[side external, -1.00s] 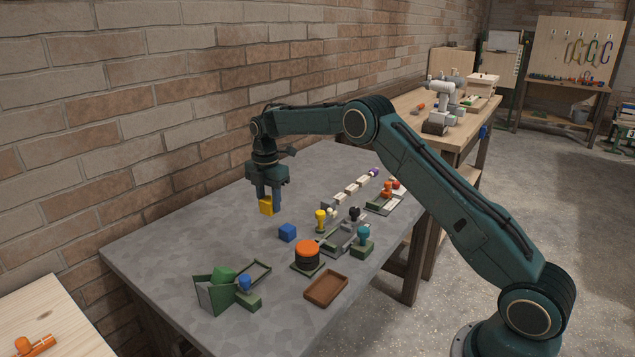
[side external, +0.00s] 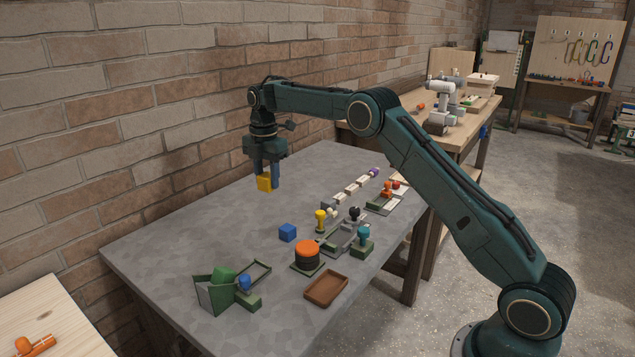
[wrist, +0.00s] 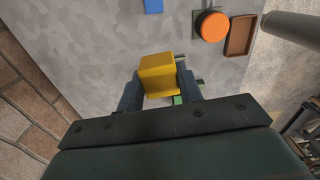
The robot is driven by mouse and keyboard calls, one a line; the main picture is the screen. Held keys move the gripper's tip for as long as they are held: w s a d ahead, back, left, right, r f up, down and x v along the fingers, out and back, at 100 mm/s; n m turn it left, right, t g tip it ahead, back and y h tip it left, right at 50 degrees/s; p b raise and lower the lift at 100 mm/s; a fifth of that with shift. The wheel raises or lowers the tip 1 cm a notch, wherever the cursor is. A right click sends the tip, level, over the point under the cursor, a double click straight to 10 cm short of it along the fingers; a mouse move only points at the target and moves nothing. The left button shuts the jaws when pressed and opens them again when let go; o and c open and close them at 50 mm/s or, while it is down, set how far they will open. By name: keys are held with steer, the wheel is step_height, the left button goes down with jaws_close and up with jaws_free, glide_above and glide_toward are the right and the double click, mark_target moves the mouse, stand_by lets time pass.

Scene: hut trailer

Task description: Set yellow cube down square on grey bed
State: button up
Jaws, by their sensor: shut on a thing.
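The yellow cube (side external: 264,184) is held between the fingers of my gripper (side external: 268,178), above the grey table top (side external: 190,245). In the wrist view the cube (wrist: 159,72) sits between the two dark fingertips, and my gripper (wrist: 157,84) is shut on it. The cube looks slightly turned in the side view. Clear air shows between it and the table top. No separate grey bed is clearly told apart from the grey table top.
A blue cube (side external: 287,232) stands nearest below the gripper. An orange-topped round piece (side external: 307,253), a brown tray (side external: 326,288), a green holder (side external: 214,293) and several stamp-like pieces stand toward the front and right. The table's left part is bare; a brick wall runs behind.

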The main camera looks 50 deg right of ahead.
steer(key=s+d, duration=0.5)
steer(key=d, duration=0.2)
glide_above(333, 232)
steer(key=s+a, duration=0.3)
steer(key=a, duration=0.1)
steer(key=shift+m, duration=0.4)
steer(key=f, duration=1.5)
steer(key=shift+w, duration=0.2)
steer(key=shift+f, duration=2.1)
steer(key=shift+f, duration=0.15)
steer(key=o, duration=0.7)
